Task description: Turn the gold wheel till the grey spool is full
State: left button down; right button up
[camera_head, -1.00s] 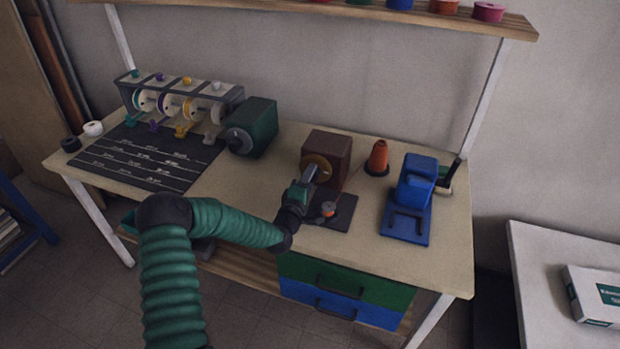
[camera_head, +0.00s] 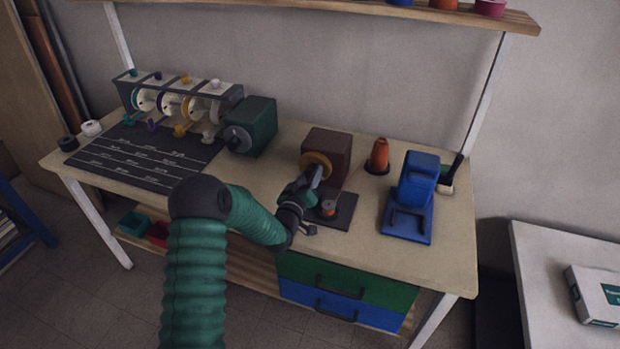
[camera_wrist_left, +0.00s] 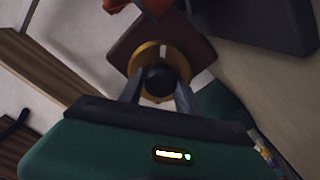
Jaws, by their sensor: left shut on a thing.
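The gold wheel (camera_head: 314,161) is on the front of a brown box (camera_head: 332,150) on the bench. It also shows in the left wrist view (camera_wrist_left: 179,62), with a pale mark on its rim and a black knob (camera_wrist_left: 158,79) in front. My left gripper (camera_head: 317,176) is shut on the black knob, one finger on each side. The grey spool (camera_head: 328,213) stands on a dark base plate below the wheel, with orange thread around it. How full it is cannot be told. An orange thread cone (camera_head: 379,156) stands behind to the right. My right gripper is not in view.
A blue device (camera_head: 411,197) stands right of the base plate. A green motor-like box (camera_head: 254,125), a rack of coloured spools (camera_head: 178,99) and a dark marked mat (camera_head: 135,168) are on the left. Green and blue drawers (camera_head: 345,283) are under the bench.

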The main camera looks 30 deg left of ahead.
pick_arm(q)
jog(key=shift+d+f+m+b, duration=0.1)
jog(key=shift+f+m+b, duration=0.2)
jog(key=shift+m, duration=0.5)
jog(key=shift+d+f+m+b, duration=0.15)
jog(key=shift+m+b, duration=0.15)
jog(key=shift+m, duration=0.5)
jog(key=shift+s+a, duration=0.1)
jog(key=c, duration=1.2)
grip_release()
jog(key=o, duration=0.3)
jog(key=shift+a+r, duration=0.1)
jog(key=shift+r, duration=0.05)
jog(key=shift+o, duration=0.2)
jog(key=v, duration=1.6)
jog(key=shift+s, duration=0.3)
